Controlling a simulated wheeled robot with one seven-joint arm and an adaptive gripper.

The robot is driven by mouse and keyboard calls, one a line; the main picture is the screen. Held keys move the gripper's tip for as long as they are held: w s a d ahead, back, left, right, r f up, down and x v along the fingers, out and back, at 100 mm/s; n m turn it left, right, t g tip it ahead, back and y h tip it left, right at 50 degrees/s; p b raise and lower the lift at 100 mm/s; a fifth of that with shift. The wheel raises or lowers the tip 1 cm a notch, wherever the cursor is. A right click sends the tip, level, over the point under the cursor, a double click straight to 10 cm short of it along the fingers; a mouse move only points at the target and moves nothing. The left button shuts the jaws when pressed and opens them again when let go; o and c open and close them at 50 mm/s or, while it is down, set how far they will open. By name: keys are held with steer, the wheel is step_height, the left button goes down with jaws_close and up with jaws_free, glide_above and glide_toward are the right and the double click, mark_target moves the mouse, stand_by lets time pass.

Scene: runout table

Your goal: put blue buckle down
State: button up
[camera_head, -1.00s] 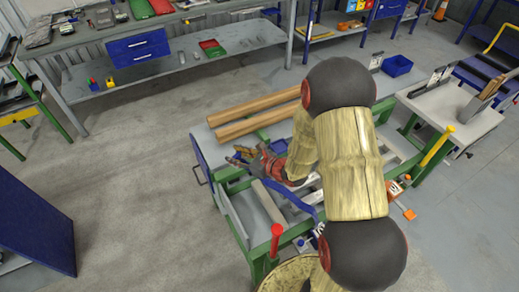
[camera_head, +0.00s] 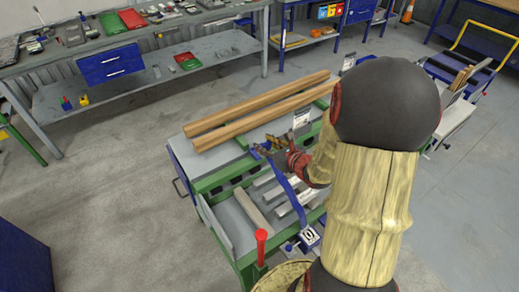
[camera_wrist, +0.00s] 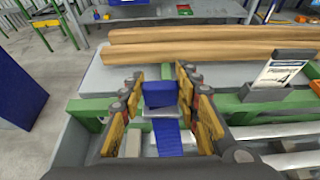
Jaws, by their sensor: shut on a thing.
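The blue buckle (camera_wrist: 158,95) sits between the yellow-padded fingers of my gripper (camera_wrist: 160,82) in the wrist view. My gripper is shut on it. A blue strap (camera_wrist: 168,138) runs from below the buckle toward the camera. In the head view my gripper (camera_head: 271,146) is over the runout table (camera_head: 204,160), near the wooden beams. The strap (camera_head: 284,183) slants there from the gripper down to a grey-and-blue ratchet (camera_head: 309,236) at the table's near side. Whether the buckle touches anything below is unclear.
Two long wooden beams (camera_head: 262,108) lie along the table's far side. A small sign in a holder (camera_wrist: 279,75) stands to the right of my gripper. Metal bars (camera_head: 292,200) and a grey block (camera_head: 252,209) lie nearer. A red-topped post (camera_head: 262,240) stands at the front.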

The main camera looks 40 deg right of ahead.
steer(key=w+d+f+b, duration=0.1)
steer(key=w+f, duration=0.1)
steer(key=w, duration=0.1)
steer(key=w+d+f+b, duration=0.1)
steer(key=w+d+f, duration=0.1)
steer(key=w+f, duration=0.1)
steer(key=w+d+f+b, duration=0.1)
steer(key=w+d+f, duration=0.1)
steer(key=w+f, duration=0.1)
steer(key=shift+w+f+b, duration=0.25)
steer(key=shift+w+b, duration=0.05)
steer(key=shift+w, duration=0.1)
steer(key=shift+w+d+f, duration=0.1)
steer(key=shift+w+f, duration=0.1)
steer(key=shift+f, duration=0.1)
steer(key=shift+f+b, duration=0.85)
steer(key=shift+f, duration=0.55)
steer(key=shift+f, duration=0.2)
steer(key=o, duration=1.2)
steer(key=shift+o, duration=0.2)
steer(key=shift+r, duration=0.1)
